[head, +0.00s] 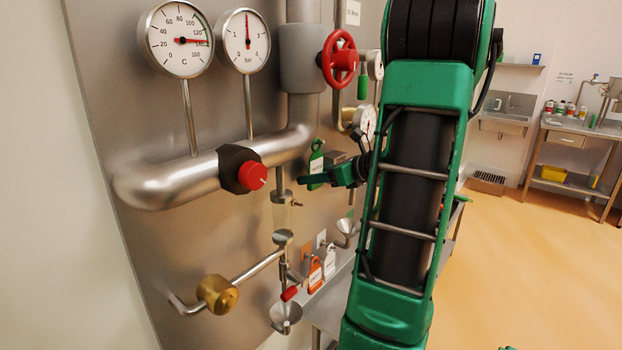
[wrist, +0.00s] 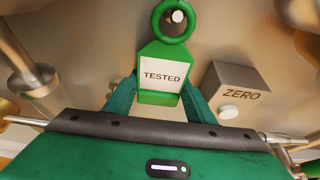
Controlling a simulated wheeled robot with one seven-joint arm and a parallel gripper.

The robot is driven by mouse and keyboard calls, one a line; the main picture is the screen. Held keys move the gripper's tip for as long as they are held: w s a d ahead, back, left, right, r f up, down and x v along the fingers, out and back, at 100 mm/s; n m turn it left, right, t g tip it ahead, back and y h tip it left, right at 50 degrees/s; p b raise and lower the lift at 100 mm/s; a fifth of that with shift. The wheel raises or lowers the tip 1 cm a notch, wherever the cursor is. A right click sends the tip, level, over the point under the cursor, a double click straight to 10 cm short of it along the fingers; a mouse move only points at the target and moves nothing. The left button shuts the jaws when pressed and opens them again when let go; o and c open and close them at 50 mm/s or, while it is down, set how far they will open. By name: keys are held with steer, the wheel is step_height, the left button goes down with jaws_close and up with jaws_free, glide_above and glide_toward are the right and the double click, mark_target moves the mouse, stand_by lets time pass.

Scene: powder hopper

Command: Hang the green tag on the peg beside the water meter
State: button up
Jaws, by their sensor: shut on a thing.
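The green tag (wrist: 160,72) has a white label reading TESTED and a ring at its top. My gripper (wrist: 160,101) is shut on the tag's lower end, one finger at each side. A pale round peg end (wrist: 178,16) shows inside the ring's opening; I cannot tell how far it passes through. In the head view, the tag (head: 317,158) is upright in front of the steel panel, with my gripper (head: 318,179) at its lower end. I cannot pick out the water meter for sure; my arm hides part of the panel.
A grey ZERO box (wrist: 235,92) with a white button stands close right of my gripper. A red-knobbed pipe fitting (head: 252,176) is to the left, a red handwheel (head: 338,57) above. An orange tag (head: 315,275) and a white tag (head: 329,263) hang below.

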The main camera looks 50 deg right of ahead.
steer(key=o, duration=1.1)
steer(key=v, duration=1)
steer(key=shift+s, duration=0.35)
steer(key=shift+s, duration=0.1)
